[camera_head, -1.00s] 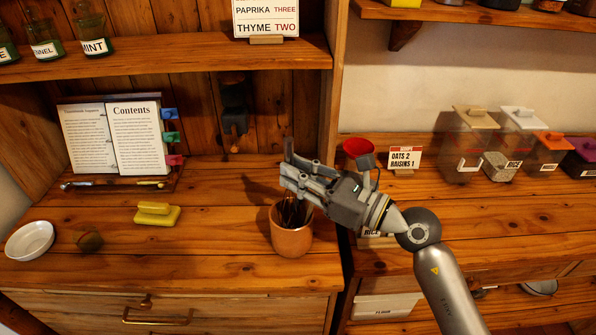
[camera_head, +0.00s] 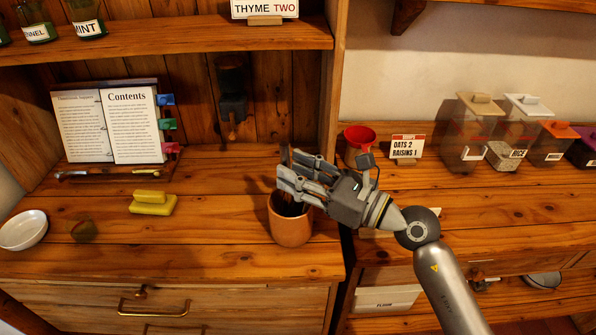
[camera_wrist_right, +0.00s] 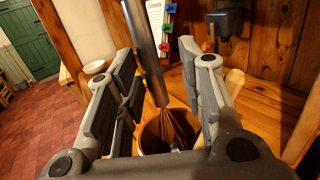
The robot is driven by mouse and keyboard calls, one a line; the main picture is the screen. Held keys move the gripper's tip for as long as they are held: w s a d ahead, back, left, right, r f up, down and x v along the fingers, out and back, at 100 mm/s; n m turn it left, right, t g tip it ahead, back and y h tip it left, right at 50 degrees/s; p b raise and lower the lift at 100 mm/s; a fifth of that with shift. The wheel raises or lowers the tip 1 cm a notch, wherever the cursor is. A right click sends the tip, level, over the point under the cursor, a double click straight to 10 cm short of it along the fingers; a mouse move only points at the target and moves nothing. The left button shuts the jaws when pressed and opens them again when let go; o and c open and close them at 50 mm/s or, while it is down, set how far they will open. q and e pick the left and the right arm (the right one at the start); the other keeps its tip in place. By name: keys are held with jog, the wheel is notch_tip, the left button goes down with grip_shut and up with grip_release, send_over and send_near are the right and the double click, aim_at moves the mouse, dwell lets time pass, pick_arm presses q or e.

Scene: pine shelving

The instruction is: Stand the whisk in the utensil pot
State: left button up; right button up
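The whisk stands tilted with its wire end (camera_wrist_right: 172,130) down inside the brown utensil pot (camera_head: 290,222). Its long metal handle (camera_wrist_right: 143,45) rises between the fingers of my right gripper (camera_wrist_right: 160,95) in the right wrist view. The fingers are spread, with gaps showing on both sides of the handle. In the head view my right gripper (camera_head: 287,170) is just above the pot and hides part of its opening and most of the whisk. The pot is upright on the wooden counter. My left gripper is not in view.
A yellow block-shaped item (camera_head: 152,203), a white bowl (camera_head: 23,231) and an open book (camera_head: 108,127) are left of the pot. A red cup (camera_head: 358,142) and lidded containers (camera_head: 470,130) stand at right. A shelf upright (camera_head: 333,95) rises behind my gripper.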

dwell(0.3)
jog(key=v, duration=1.2)
dwell(0.7)
